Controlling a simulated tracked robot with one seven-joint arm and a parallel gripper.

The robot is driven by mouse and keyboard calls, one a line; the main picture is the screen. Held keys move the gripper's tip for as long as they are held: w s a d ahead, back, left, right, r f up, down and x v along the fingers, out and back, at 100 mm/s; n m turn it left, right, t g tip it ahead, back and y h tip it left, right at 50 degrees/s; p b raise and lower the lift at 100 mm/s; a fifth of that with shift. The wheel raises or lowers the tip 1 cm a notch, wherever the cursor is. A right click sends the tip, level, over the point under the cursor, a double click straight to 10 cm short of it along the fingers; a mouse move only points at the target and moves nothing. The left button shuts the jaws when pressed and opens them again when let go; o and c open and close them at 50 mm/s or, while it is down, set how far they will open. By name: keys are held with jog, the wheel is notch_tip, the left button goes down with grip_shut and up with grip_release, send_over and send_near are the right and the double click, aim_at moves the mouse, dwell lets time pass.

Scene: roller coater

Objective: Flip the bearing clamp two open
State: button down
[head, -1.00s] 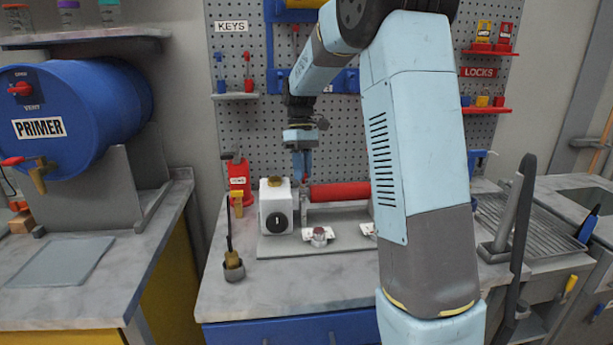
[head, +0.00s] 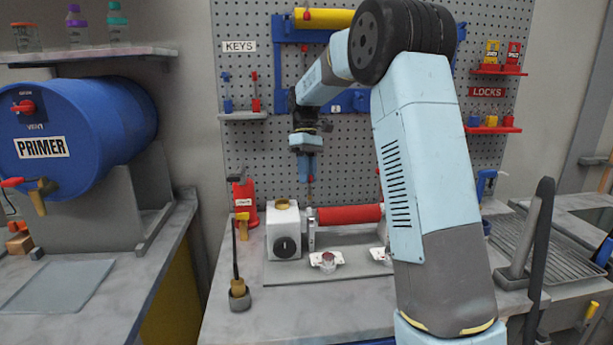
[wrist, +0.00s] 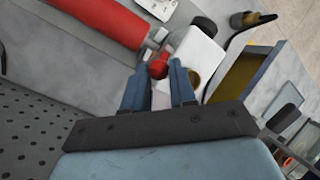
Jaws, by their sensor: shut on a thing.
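The red roller (head: 348,214) lies across the bench fixture, and its left end meets a grey metal bearing clamp (head: 311,232) beside a white block (head: 284,232). A thin upright lever rises from this clamp to my gripper (head: 308,172). In the wrist view, my gripper (wrist: 158,80) has its blue fingers closed around a red knob (wrist: 158,69), just above the white block. The roller also shows in the wrist view (wrist: 95,15). My forearm hides the roller's right end. No number on the clamp can be read.
Small white pieces with red tops (head: 326,262) sit before the roller. The pegboard (head: 265,150) rises close behind. The bench front is clear.

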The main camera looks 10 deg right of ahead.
jog(key=shift+w+d+f, duration=0.35)
jog(key=shift+d+f, duration=0.05)
jog(key=shift+d, duration=0.1)
jog(key=c, duration=1.2)
grip_release()
jog(key=shift+w+f, duration=0.1)
jog(key=shift+w, duration=0.1)
jog(key=shift+o, duration=1.2)
jog(key=shift+a, duration=0.1)
jog(key=shift+a+r, duration=0.1)
jog(key=shift+r, duration=0.1)
jog(key=v, duration=0.7)
jog(key=shift+w+r, duration=0.2)
jog(key=shift+c, duration=0.5)
